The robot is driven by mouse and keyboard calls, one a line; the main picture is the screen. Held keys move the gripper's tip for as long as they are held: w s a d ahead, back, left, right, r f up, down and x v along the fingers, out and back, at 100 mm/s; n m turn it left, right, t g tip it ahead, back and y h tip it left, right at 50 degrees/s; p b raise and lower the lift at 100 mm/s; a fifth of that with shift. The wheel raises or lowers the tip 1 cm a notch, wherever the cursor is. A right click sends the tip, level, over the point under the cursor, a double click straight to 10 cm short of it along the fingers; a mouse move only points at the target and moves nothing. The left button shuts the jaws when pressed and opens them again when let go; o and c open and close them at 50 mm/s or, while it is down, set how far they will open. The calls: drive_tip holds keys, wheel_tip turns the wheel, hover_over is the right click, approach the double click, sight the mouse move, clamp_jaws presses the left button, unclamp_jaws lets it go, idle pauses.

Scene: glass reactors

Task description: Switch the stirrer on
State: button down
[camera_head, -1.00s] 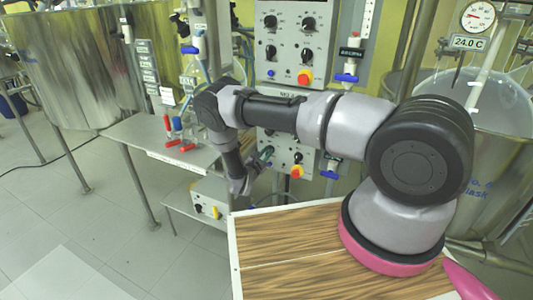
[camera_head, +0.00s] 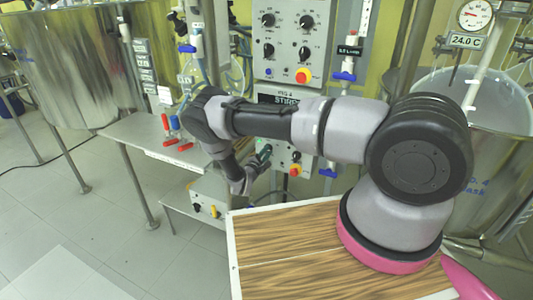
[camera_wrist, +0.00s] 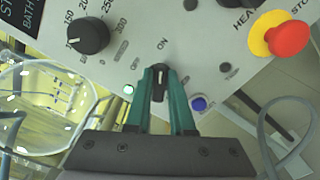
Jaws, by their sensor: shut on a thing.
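The stirrer control panel (camera_head: 278,97) is a grey box on the frame, partly hidden behind my arm; letters starting "STIR" show on its dark label. In the wrist view, its sloping face (camera_wrist: 215,45) carries a small black switch knob (camera_wrist: 159,72) just by the "ON" mark. The knob's pale pointer line lies roughly toward that mark. My gripper (camera_wrist: 160,88) has green fingers on both sides of this knob and is shut on it. In the head view my gripper (camera_head: 261,157) is at the panel's lower left.
A black speed dial (camera_wrist: 88,36) is left of the switch. A red-and-yellow stop button (camera_wrist: 285,38) is to the right. A lit green lamp (camera_wrist: 128,89) and a blue button (camera_wrist: 198,104) flank my fingers. Another control box (camera_head: 293,40) is above. A wood-topped surface (camera_head: 285,262) is in front.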

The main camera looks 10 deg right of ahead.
idle(0.4)
drive_tip(key=c, duration=0.8)
unclamp_jaws()
drive_tip(key=shift+s+a, duration=0.1)
drive_tip(key=v, duration=1)
drive_tip(key=shift+s+a, duration=0.15)
drive_tip(key=shift+s, duration=0.1)
